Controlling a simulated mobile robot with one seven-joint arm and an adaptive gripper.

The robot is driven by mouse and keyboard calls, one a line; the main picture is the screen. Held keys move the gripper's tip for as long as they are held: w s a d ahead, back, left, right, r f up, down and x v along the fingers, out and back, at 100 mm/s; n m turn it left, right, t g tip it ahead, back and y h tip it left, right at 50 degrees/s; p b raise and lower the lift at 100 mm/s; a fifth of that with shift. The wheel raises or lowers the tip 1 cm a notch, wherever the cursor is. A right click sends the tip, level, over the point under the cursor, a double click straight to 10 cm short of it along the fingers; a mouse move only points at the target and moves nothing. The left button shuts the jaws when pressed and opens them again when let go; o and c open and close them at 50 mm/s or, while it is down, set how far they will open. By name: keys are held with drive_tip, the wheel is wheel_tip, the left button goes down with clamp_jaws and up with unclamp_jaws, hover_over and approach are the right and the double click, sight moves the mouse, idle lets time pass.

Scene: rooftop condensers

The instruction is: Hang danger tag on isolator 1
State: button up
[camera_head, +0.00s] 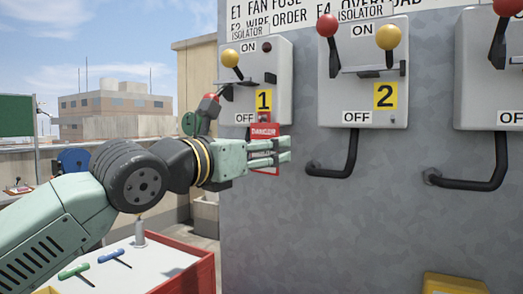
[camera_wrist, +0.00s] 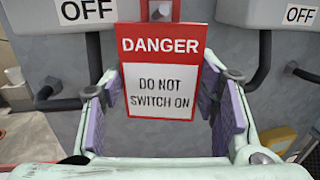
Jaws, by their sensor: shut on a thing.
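The danger tag (camera_head: 264,132) is a red-and-white plate. In the wrist view the tag (camera_wrist: 160,75) faces me upright and reads "DANGER DO NOT SWITCH ON". My gripper (camera_head: 284,151) is shut on the tag, with a finger at each side. Isolator 1 (camera_head: 284,97) is a grey box with a yellow "1" label, just above the tag.
Isolator 2 (camera_head: 345,92) is to the right, with its red knob up. A third isolator box stands farther right. Bent black conduits (camera_head: 340,170) stick out below the boxes. A red-edged tray (camera_head: 180,260) with tools is at lower left. A yellow box (camera_head: 455,285) is at lower right.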

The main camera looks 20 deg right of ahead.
drive_tip(key=o, duration=1.3)
